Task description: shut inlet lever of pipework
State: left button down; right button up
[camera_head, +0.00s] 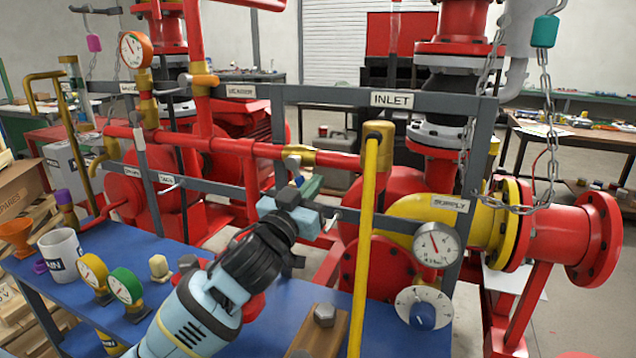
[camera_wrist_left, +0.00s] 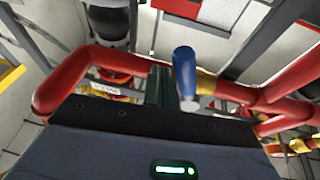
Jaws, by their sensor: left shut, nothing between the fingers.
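The inlet valve sits on the red pipe below the INLET label (camera_head: 392,99), with a brass fitting and a grey hub (camera_head: 298,155). In the left wrist view a lever with a blue grip (camera_wrist_left: 185,70) stands out from a grey hub beside a brass fitting. In the head view the grip is mostly hidden around my gripper. My left gripper (camera_head: 312,185) is shut and empty, just below the hub. In the wrist view its fingers (camera_wrist_left: 161,86) are close at the left of the blue grip; I cannot tell whether they touch it. My right gripper is not in view.
A yellow vertical pipe (camera_head: 365,240) stands right of my left gripper. Grey frame bars (camera_head: 340,97) cross behind. A blue bench (camera_head: 270,310) carries a white mug (camera_head: 62,255), gauges (camera_head: 127,287) and a wood block (camera_head: 318,335). A pressure gauge (camera_head: 437,245) is at the right.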

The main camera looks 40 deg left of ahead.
pick_arm(q)
jog(key=shift+s+a+f, duration=0.1)
jog(key=shift+a+f, duration=0.45)
jog(key=shift+f, duration=0.1)
jog(key=shift+s+a+f, duration=0.15)
jog(key=shift+a+f, duration=0.1)
jog(key=shift+a, duration=0.25)
jog(key=shift+d+r, duration=0.1)
jog(key=shift+d, duration=0.5)
